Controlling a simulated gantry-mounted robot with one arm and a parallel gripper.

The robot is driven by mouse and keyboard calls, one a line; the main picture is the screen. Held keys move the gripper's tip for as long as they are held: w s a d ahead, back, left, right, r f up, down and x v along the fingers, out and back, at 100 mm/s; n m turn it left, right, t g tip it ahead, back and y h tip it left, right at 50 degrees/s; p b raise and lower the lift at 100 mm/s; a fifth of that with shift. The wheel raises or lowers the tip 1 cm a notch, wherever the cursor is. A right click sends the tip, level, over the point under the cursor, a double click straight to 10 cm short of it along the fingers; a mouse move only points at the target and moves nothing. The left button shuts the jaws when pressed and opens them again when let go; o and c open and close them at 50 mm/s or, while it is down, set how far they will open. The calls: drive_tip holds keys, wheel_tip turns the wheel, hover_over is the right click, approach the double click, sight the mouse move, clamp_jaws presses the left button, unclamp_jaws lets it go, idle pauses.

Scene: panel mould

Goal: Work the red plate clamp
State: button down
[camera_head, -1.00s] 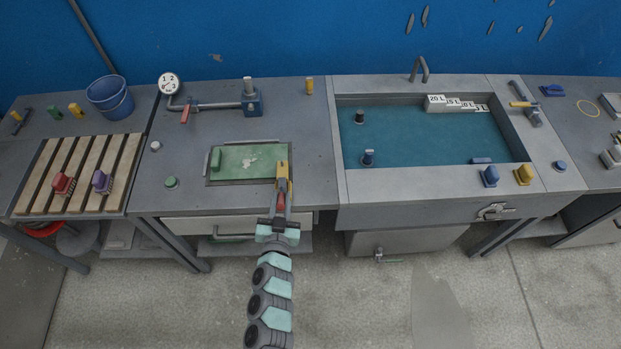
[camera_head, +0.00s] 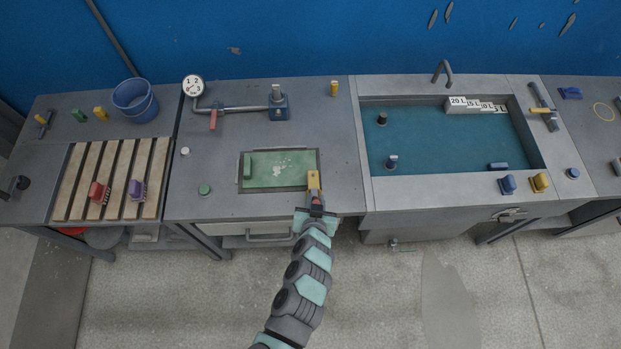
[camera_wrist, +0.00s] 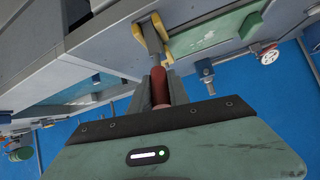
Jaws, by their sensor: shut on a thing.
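The plate clamp (camera_head: 313,183) has a yellow body at the front right corner of the green plate (camera_head: 272,171), which is set in the bench top. Its yellow body (camera_wrist: 158,30) and grey lever also show in the wrist view. My gripper (camera_head: 316,211) is at the bench's front edge, just in front of the clamp. In the wrist view its fingers are shut on the red handle (camera_wrist: 160,86) of the clamp. In the head view my gripper mostly hides the handle, leaving a small red part visible.
A pipe with a red-handled valve (camera_head: 213,120) and a gauge (camera_head: 193,86) stand behind the plate. A drawer (camera_head: 268,232) lies below the bench front. A water basin (camera_head: 450,135) is to the right and a slatted rack (camera_head: 112,178) to the left. Floor in front is clear.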

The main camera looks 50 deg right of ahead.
drive_tip(key=c, duration=1.3)
unclamp_jaws()
drive_tip(key=shift+o, duration=0.2)
drive_tip(key=shift+s+a+r, duration=0.1)
drive_tip(key=shift+a+r, duration=0.2)
drive_tip(key=shift+a, duration=0.05)
drive_tip(key=p+v, duration=0.2)
drive_tip(key=v, duration=0.7)
drive_tip(key=shift+s+a+r, duration=0.15)
drive_tip(key=shift+s+r, duration=0.1)
drive_tip(key=shift+s, duration=0.1)
